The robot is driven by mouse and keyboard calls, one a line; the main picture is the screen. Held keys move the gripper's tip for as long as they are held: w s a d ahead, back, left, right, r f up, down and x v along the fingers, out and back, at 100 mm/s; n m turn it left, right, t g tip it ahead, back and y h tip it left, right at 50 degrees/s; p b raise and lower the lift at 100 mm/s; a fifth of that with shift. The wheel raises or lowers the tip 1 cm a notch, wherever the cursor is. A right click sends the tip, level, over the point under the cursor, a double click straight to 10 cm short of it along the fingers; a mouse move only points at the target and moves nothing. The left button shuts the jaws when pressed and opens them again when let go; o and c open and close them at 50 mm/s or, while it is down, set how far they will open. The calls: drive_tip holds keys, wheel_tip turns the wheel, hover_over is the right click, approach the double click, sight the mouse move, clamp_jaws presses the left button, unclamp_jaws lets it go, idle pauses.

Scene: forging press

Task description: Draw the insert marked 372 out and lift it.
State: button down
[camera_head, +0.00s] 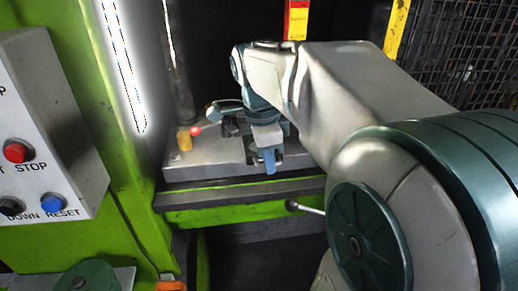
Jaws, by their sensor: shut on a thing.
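My gripper (266,148) is at the front of the grey die bed (205,163) of the press, pointing down. It is shut on a small piece at the front edge of the bed, which I take to be the insert. My wrist and the gripper body cover most of it. A blue part (269,161) shows right under the gripper, over the bed's front edge; I cannot tell whether it belongs to the insert. No number 372 is readable. I cannot tell whether the insert is seated or raised.
A red-knobbed lever (196,131) and a yellow block (184,139) stand left of my gripper. The green press frame (120,130) and a button panel (45,125) close off the left. Mesh fencing (465,50) stands at right.

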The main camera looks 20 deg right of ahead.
drive_tip(key=shift+s, duration=0.15)
drive_tip(key=c, duration=1.5)
unclamp_jaws()
drive_tip(key=shift+d, duration=0.1)
drive_tip(key=shift+o, duration=0.2)
drive_tip(key=shift+r, duration=0.1)
wheel_tip(320, 180, up, 14)
drive_tip(key=a, duration=0.1)
drive_tip(key=shift+w+a+f, duration=0.2)
drive_tip(key=shift+a, duration=0.15)
